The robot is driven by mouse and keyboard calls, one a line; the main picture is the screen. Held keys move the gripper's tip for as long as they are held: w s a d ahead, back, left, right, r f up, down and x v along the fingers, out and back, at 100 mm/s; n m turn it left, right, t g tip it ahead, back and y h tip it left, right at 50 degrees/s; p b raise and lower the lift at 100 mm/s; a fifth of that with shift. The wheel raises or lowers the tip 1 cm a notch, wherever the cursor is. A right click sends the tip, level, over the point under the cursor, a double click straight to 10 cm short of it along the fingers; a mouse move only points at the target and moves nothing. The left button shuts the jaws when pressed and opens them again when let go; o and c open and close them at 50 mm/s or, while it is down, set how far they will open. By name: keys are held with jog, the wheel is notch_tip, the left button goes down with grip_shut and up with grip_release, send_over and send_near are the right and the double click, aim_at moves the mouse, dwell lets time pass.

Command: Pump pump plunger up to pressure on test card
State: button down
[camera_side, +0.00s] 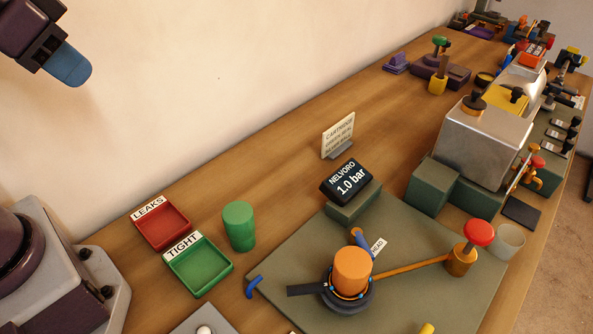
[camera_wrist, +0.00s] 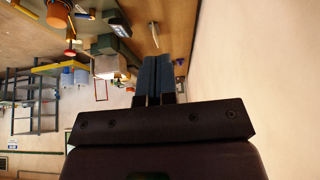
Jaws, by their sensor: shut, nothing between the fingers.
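The pump plunger shows in the side view as a red knob (camera_side: 479,232) on top of a small orange-brass pump body (camera_side: 461,260), at the right of the grey-green board. An orange line runs from the pump to the orange cylinder (camera_side: 352,270) on a dark ring. A small cream card (camera_side: 338,136) with lettering stands behind; its text is too small to read surely. A black display (camera_side: 347,182) reads "NELVORO 1.0 bar". My gripper (camera_side: 72,68) is shut and empty, high at the upper left, far from the pump. Its blue fingers (camera_wrist: 155,76) lie together in the wrist view.
A red tray (camera_side: 162,226) marked LEAKS and a green tray (camera_side: 198,266) marked TIGHT lie left of the board (camera_side: 290,240). A green cylinder (camera_side: 239,226) stands beside them. A translucent cup (camera_side: 508,242) stands right of the pump. A metal box (camera_side: 488,140) stands behind.

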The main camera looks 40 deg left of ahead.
jog(key=m+h, duration=0.7)
jog(key=m, duration=1.3)
send_over(480, 231)
notch_tip(480, 231, down, 12)
jog(key=r, duration=0.1)
jog(key=shift+f, duration=0.25)
jog(key=shift+f, duration=4.45)
